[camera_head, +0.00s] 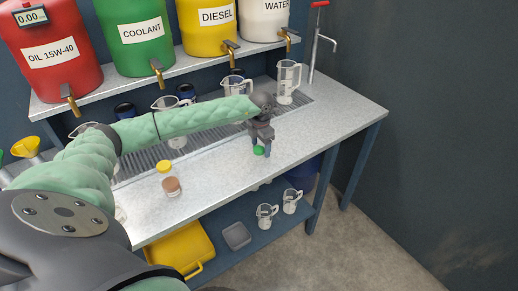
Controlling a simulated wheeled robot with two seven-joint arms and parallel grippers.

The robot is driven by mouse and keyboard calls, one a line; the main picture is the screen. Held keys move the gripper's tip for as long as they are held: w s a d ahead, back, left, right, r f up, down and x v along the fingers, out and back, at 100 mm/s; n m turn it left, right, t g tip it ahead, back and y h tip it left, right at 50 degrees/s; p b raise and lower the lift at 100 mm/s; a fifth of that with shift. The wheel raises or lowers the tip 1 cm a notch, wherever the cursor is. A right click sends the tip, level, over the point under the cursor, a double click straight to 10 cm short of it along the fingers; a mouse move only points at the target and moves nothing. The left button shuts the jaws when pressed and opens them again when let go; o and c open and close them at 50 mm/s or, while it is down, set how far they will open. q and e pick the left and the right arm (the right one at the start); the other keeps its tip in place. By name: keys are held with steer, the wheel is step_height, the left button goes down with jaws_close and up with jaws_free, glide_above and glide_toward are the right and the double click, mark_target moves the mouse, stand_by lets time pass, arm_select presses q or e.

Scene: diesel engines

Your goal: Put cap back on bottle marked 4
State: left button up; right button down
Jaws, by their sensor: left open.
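My left gripper (260,150) points down over the right half of the bench top. It is open, with a small round green object (259,150), perhaps a cap, at its fingertips; I cannot tell if they touch it. A small clear container with brown content (171,186) stands on the bench to the left, nearer the front edge. No mark 4 is readable. My right gripper is not in view.
Red, green, yellow and white drums with taps (140,34) stand on a shelf behind the bench (316,142). Clear measuring jugs (288,80) stand at the back, along a grate. Jugs and a yellow case (180,247) sit below. The bench's right end is clear.

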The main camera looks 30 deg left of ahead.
mark_target(263, 150)
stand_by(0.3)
arm_select(q)
steer(key=c, duration=1.1)
steer(key=shift+o, duration=0.2)
steer(key=shift+r, duration=0.1)
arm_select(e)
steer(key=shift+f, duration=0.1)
